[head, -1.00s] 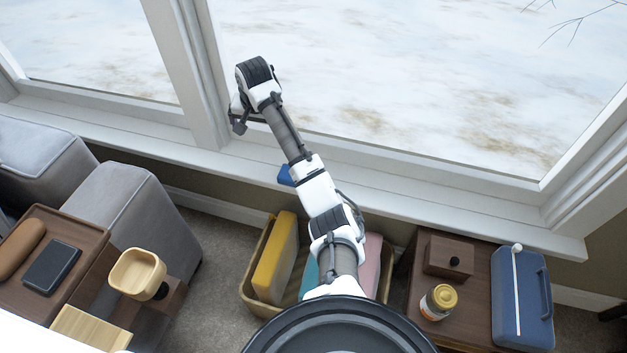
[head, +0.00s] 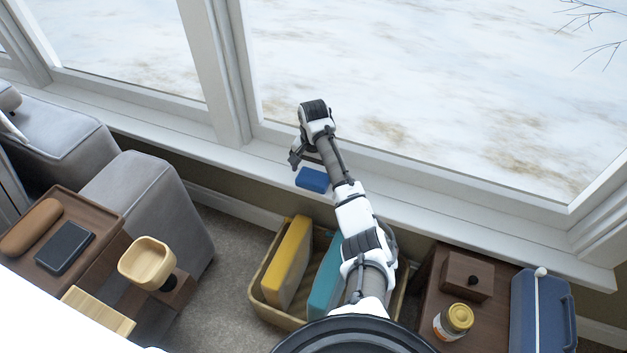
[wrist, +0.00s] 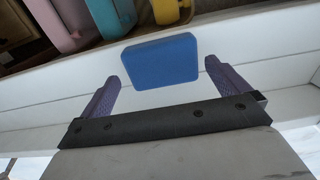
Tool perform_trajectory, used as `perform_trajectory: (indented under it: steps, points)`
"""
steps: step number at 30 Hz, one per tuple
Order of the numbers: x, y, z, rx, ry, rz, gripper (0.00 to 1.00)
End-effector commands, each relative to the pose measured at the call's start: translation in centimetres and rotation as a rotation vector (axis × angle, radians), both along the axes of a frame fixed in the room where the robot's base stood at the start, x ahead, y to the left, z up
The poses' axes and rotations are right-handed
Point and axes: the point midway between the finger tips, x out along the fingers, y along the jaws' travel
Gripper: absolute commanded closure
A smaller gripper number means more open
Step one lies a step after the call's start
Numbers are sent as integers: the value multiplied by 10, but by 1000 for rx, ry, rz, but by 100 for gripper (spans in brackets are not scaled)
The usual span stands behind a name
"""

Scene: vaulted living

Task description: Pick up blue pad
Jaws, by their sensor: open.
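The blue pad (head: 312,179) is a small flat block lying on the white window sill in the head view. In the wrist view the blue pad (wrist: 161,61) shows just beyond and between my two purple fingers. My gripper (wrist: 160,82) is open and empty, with one finger on either side of the pad's outline. In the head view my gripper (head: 294,160) is over the sill, close to the pad's upper left. I cannot tell whether the fingers touch the pad.
A basket (head: 262,305) below the sill holds a yellow item (head: 287,262) and a teal item (head: 326,277). A side table at right bears a small wooden box (head: 466,275), a jar (head: 454,322) and a blue case (head: 541,315). The window (head: 400,90) stands behind the sill.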

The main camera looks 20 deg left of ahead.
Motion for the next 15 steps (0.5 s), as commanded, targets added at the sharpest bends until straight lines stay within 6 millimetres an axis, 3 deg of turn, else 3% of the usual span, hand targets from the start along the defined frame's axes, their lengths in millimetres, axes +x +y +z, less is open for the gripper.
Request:
perform_trajectory:
  steps: [6,15]
  points:
    - [3,1,-32,-1,1,0,0]
    - [3,1,-38,0,-1,0,0]
